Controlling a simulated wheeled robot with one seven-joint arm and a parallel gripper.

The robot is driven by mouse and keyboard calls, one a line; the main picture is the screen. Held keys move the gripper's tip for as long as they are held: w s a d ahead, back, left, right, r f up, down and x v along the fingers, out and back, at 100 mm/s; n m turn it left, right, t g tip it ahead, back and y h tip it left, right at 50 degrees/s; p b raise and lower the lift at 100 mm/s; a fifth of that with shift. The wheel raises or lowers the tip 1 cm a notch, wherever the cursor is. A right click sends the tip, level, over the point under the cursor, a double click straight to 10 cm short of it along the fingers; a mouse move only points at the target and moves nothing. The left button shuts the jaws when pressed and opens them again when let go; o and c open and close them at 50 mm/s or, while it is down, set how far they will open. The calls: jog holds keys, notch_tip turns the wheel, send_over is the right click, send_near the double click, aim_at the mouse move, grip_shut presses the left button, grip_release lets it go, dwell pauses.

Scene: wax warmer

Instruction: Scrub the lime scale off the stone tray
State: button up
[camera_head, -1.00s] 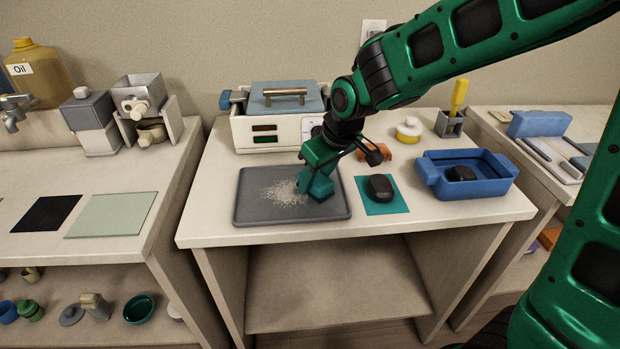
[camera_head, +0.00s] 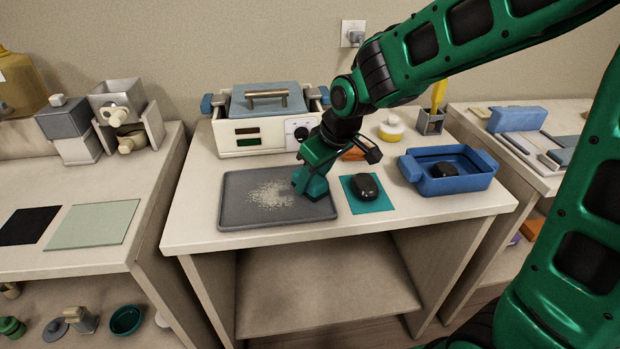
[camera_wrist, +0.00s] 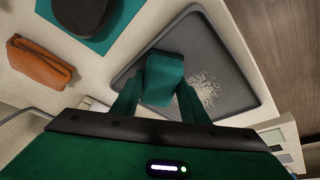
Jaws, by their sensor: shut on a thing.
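The stone tray (camera_head: 235,212) is a dark grey shallow slab with a raised rim, flat on the middle table. A pale, speckled patch of lime scale (camera_head: 270,194) lies near its centre. My gripper (camera_head: 310,185) is over the tray's right part and points down. In the wrist view, my gripper (camera_wrist: 160,85) is shut on a teal block (camera_wrist: 164,76), which looks like a scrubber. The block is at the tray surface, beside the scale patch (camera_wrist: 207,87); whether it touches the tray is hard to tell. The tray (camera_wrist: 236,60) also shows there.
Right of the tray, a dark stone (camera_head: 364,186) sits on a teal mat (camera_head: 384,205). Beyond are a blue tub (camera_head: 465,184) holding a dark stone and a yellow-white pot (camera_head: 391,130). A warmer (camera_head: 228,140) stands behind the tray. An orange-brown item (camera_wrist: 38,62) lies near my gripper.

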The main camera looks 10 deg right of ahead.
jog(key=shift+d+f, duration=0.15)
jog(key=shift+d, duration=0.4)
jog(key=shift+w+a, duration=0.1)
jog(key=shift+a, duration=0.2)
jog(key=shift+a, duration=0.15)
jog(key=shift+a, duration=0.25)
jog(key=shift+c, duration=0.6)
jog(key=shift+a+r, duration=0.2)
jog(key=shift+a, duration=2.6)
jog(key=shift+f, duration=0.15)
jog(key=shift+a, duration=0.1)
